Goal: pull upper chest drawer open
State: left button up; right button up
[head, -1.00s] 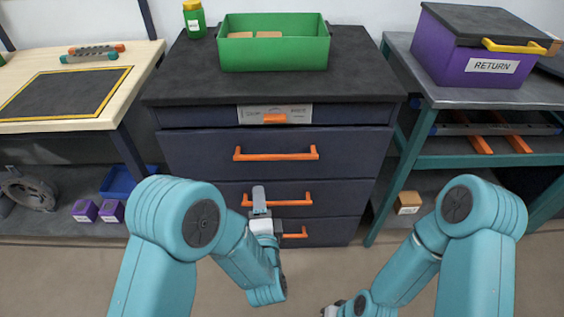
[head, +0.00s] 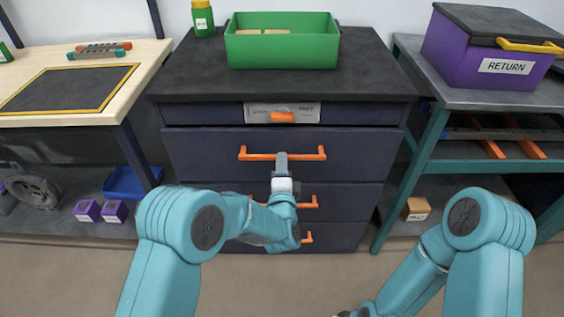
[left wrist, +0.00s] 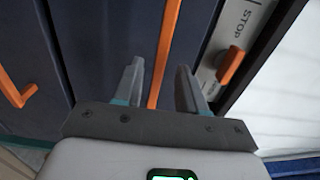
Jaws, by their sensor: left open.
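The dark blue chest (head: 200,150) stands ahead in the head view, with several drawers. The upper drawer's orange bar handle (head: 240,154) runs across its front, and it also shows in the left wrist view (left wrist: 168,50). My left gripper (head: 281,158) is at the middle of this handle. In the left wrist view my left gripper (left wrist: 160,80) is open, with the handle between its two fingers and no finger seen closed on it. The drawer front looks flush with the chest. My right arm (head: 440,250) is low at the right; its gripper is mostly cut off by the lower edge.
A grey panel with an orange lever (head: 283,117) sits above the upper drawer. A green bin (head: 282,50) and a green jar (head: 202,18) stand on the chest top. A wooden table (head: 150,60) is at left, a purple RETURN box (head: 490,75) at right.

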pick_arm(q)
jog(key=shift+w, duration=1.25)
pick_arm(e)
jog(key=shift+f, duration=0.1)
pick_arm(q)
grip_shut()
jog(key=shift+s+f, duration=0.1)
